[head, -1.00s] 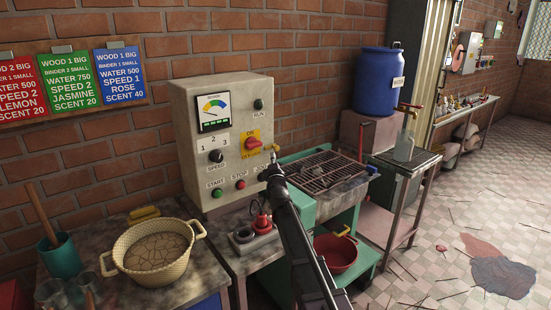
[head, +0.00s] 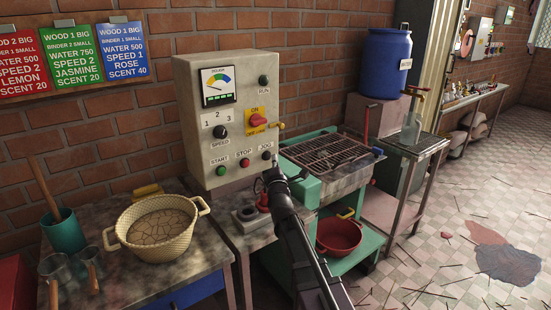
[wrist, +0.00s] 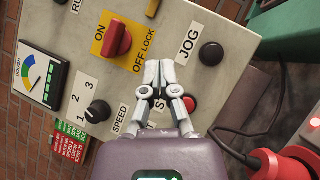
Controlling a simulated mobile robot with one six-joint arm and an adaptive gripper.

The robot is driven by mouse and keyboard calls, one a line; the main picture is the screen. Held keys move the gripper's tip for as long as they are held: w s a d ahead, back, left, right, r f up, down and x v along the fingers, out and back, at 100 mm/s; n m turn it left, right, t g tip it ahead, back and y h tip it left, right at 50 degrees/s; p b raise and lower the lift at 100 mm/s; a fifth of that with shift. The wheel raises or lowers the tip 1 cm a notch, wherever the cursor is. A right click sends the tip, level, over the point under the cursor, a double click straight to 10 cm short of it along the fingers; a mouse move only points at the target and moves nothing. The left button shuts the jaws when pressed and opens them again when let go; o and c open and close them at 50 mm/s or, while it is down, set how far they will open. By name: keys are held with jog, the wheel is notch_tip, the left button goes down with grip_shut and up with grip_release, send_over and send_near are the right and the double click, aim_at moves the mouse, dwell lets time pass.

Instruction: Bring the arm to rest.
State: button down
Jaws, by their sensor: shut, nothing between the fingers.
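My gripper (wrist: 158,85) is shut and empty in front of the control box (head: 202,140). In the wrist view its fingertips meet beside the red stop button (wrist: 190,103) and cover part of the STOP label. The black JOG button (wrist: 211,53) and the red ON/OFF switch (wrist: 117,38) show clear of the fingers. I cannot tell whether the fingers touch the panel. In the head view my dark arm reaches up from the bottom, and its end lies just below the JOG button.
A red plug (wrist: 285,165) lies close to the gripper. A basket (head: 158,232) stands on the left table, with a green cup (head: 65,236) beside it. The green machine with a grill (head: 325,150) and a red bowl (head: 338,238) are on the right.

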dwell(0.4)
jog(key=s+f+m+g, duration=0.1)
jog(key=f+g, duration=0.1)
jog(key=f, duration=0.1)
jog(key=s+f+m+g+y, duration=0.1)
jog(key=s+f+m+g, duration=0.1)
jog(key=f, duration=0.1)
jog(key=s+f+m+g+y, duration=0.1)
jog(key=f+g, duration=0.1)
jog(key=f, duration=0.1)
jog(key=shift+s+f, duration=0.25)
jog(key=shift+f, duration=0.15)
jog(key=s+d+f+m+g+h, duration=0.1)
jog(key=s+d+f+m+g, duration=0.2)
jog(key=s+f+m+g, duration=0.5)
jog(key=s+d+f+m+g, duration=0.2)
jog(key=s+d+m+g, duration=0.15)
jog(key=s, duration=0.75)
jog(key=s+d+f+m+g+h, duration=0.1)
jog(key=s+d+f+m+g, duration=0.1)
jog(key=s+f+m+g, duration=0.45)
jog(key=s+r+t+p, duration=0.2)
jog(key=s+r+p, duration=0.1)
jog(key=r+p, duration=1)
notch_tip(320, 180, up, 2)
jog(key=shift+d+r, duration=0.1)
jog(key=shift+d, duration=0.05)
